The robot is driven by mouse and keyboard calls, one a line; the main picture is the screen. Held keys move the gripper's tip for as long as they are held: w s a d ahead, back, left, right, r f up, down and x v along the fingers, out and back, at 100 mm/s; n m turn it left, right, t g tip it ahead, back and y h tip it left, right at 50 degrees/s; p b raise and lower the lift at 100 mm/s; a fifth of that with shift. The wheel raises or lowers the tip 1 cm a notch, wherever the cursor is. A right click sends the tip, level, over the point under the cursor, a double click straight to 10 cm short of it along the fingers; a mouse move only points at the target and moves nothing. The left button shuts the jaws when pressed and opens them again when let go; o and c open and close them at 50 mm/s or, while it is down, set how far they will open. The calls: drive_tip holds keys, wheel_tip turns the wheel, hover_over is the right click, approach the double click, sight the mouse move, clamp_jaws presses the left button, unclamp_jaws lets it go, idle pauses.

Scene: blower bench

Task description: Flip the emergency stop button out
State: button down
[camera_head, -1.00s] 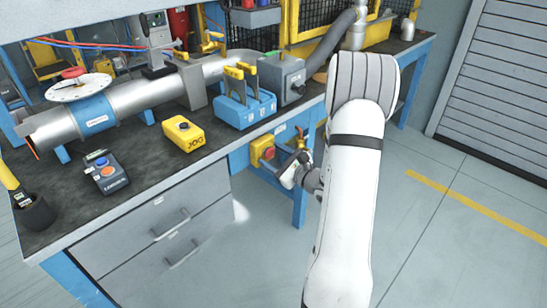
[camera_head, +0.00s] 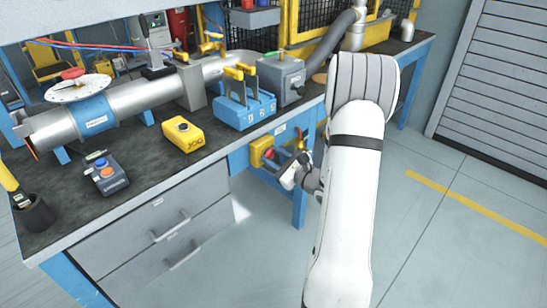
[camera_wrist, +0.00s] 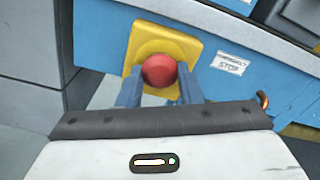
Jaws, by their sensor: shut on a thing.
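The emergency stop is a red round button on a yellow box (camera_wrist: 176,43), mounted on the bench's blue front panel. In the wrist view the red button (camera_wrist: 159,71) sits between the two blue-grey fingers of my gripper (camera_wrist: 160,88), which is shut on it. A label reading "EMERGENCY STOP" (camera_wrist: 231,63) is to the right of the box. In the head view the yellow box (camera_head: 256,153) shows under the bench edge, with my gripper (camera_head: 283,168) close to it. The fingertips are hard to make out there. I cannot tell whether the button is in or out.
A dark bench top (camera_head: 140,195) lies above, with a yellow JOG box (camera_head: 183,134), a control box with buttons (camera_head: 106,175) and a blue block with yellow-handled parts (camera_head: 245,110). Grey drawers (camera_head: 160,235) are left of the button. A blue bench leg (camera_head: 300,210) stands beneath my gripper.

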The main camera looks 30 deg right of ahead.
drive_tip(key=shift+v, duration=0.85)
drive_tip(key=c, duration=1)
unclamp_jaws()
drive_tip(key=v, duration=0.8)
drive_tip(key=shift+p, duration=0.35)
